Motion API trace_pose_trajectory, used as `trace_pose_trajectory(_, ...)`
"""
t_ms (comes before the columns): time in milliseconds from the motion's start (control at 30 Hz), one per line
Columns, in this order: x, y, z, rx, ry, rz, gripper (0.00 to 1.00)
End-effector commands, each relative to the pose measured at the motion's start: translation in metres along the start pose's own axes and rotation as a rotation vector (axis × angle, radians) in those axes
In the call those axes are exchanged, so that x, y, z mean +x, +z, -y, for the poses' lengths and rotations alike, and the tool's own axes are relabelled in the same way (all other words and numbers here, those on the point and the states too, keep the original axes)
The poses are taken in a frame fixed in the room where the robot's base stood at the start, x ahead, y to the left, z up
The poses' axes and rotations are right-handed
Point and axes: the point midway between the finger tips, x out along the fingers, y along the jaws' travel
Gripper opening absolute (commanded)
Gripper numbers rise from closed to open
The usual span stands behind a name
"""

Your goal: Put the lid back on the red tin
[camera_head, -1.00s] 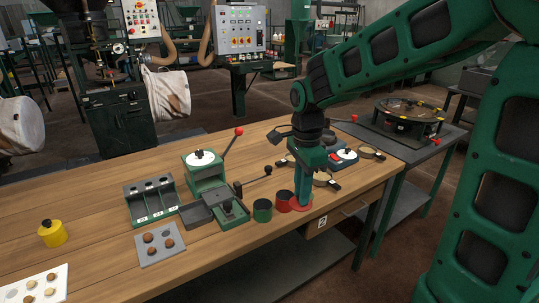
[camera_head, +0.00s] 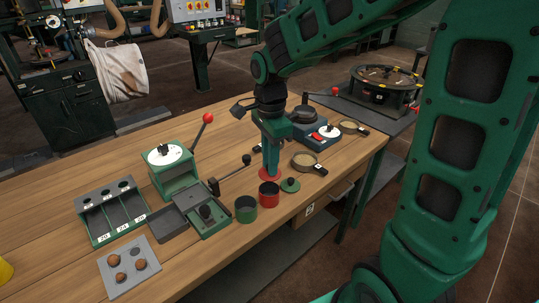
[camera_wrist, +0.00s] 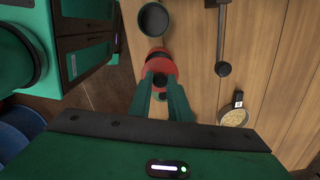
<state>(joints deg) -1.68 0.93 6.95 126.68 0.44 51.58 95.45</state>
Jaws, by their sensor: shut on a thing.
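My gripper (camera_head: 270,170) points down and is shut on the red lid (camera_head: 263,177) by its knob. The lid is roughly level, off the table. In the head view it appears just above and behind the rim of the open red tin (camera_head: 269,199). In the wrist view the fingertips (camera_wrist: 160,82) hold the lid (camera_wrist: 172,67), which overlaps much of the red tin (camera_wrist: 153,52). The exact height gap between lid and tin is hard to tell.
An open green tin (camera_head: 246,211) stands close left of the red tin. A green lid (camera_head: 290,185) lies just right of it. A press with a lever (camera_head: 175,172), a grey-green box (camera_head: 207,217) and a sieve pan (camera_head: 305,161) stand nearby.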

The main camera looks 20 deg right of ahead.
Motion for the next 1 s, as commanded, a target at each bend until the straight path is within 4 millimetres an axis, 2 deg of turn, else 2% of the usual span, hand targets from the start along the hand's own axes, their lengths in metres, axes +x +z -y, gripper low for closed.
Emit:
trace_pose_trajectory(300,0.028,0.003,-0.001,-0.005,0.003,0.000,0.00)
trace_pose_trajectory(500,0.039,0.003,-0.001,-0.006,0.002,0.000,0.00)
trace_pose_trajectory(1000,0.044,0.003,0.000,-0.005,0.001,0.000,0.00)
